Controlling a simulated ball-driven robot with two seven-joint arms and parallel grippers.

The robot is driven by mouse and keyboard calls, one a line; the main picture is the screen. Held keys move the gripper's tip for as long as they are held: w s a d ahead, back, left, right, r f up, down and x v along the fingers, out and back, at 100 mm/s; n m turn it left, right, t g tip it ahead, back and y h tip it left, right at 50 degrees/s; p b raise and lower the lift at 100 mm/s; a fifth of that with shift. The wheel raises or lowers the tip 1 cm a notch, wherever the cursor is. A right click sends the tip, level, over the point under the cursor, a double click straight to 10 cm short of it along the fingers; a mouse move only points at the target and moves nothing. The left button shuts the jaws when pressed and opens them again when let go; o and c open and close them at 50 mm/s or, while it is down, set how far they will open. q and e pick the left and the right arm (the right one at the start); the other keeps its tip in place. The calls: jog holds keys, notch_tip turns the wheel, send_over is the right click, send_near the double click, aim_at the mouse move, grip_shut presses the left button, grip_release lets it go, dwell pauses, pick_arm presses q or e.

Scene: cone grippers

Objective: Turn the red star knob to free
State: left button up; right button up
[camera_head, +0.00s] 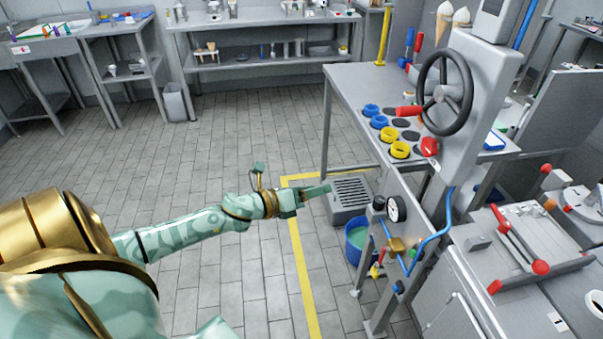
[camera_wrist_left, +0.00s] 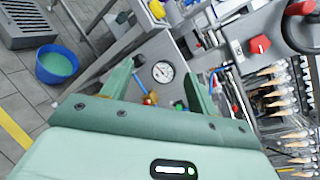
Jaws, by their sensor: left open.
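The red star knob (camera_head: 429,147) sits on the grey machine column, below the large black handwheel (camera_head: 444,92). It also shows in the left wrist view (camera_wrist_left: 259,44), at the upper right, outside the fingers. My left gripper (camera_head: 318,192) is to the left of the column, lower than the knob and well apart from it. In the left wrist view its two green fingers (camera_wrist_left: 158,70) stand open with nothing between them. A pressure gauge (camera_wrist_left: 162,72) shows beyond the gap. My right gripper is not in view.
A table with blue and yellow rings (camera_head: 400,150) adjoins the column. The wheel's red handle (camera_head: 409,111) sticks out to the left above the knob. Below are a gauge (camera_head: 396,208), a blue hose (camera_head: 437,240) and a blue bucket (camera_head: 356,238). Floor left of the yellow line is clear.

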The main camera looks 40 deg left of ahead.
pick_arm(q)
notch_tip(320, 180, down, 7)
jog(key=s+a+n+y, duration=0.1)
jog(key=a+n, duration=0.1)
jog(key=n, duration=0.2)
jog(key=shift+s+g+y, duration=0.3)
jog(key=shift+g+y, duration=0.1)
jog(key=s+a+f+n+g+y, duration=0.2)
jog(key=s+a+f+n, duration=0.1)
jog(key=f+n, duration=0.3)
jog(key=s+a+f+n+g+y, duration=0.1)
jog(key=s+a+f+n+y, duration=0.15)
jog(key=a+f+n, duration=0.35)
jog(key=s+d+f+n+g, duration=0.3)
jog(key=s+f+n+g, duration=0.15)
jog(key=s+f, duration=0.7)
jog(key=s+d+f+n+g, duration=0.2)
jog(key=s+d+f+n, duration=0.15)
jog(key=s+f, duration=0.4)
jog(key=s+d+f+n+g, duration=0.2)
jog(key=s+d+f, duration=0.2)
jog(key=s, duration=0.7)
jog(key=s+d+f+n+g+h, duration=0.1)
jog(key=s+d+f+n+g, duration=0.1)
jog(key=s+d, duration=0.9)
jog(key=shift+s+d+f+g, duration=0.25)
jog(key=shift+s+f+g, duration=0.1)
jog(key=shift+s, duration=0.35)
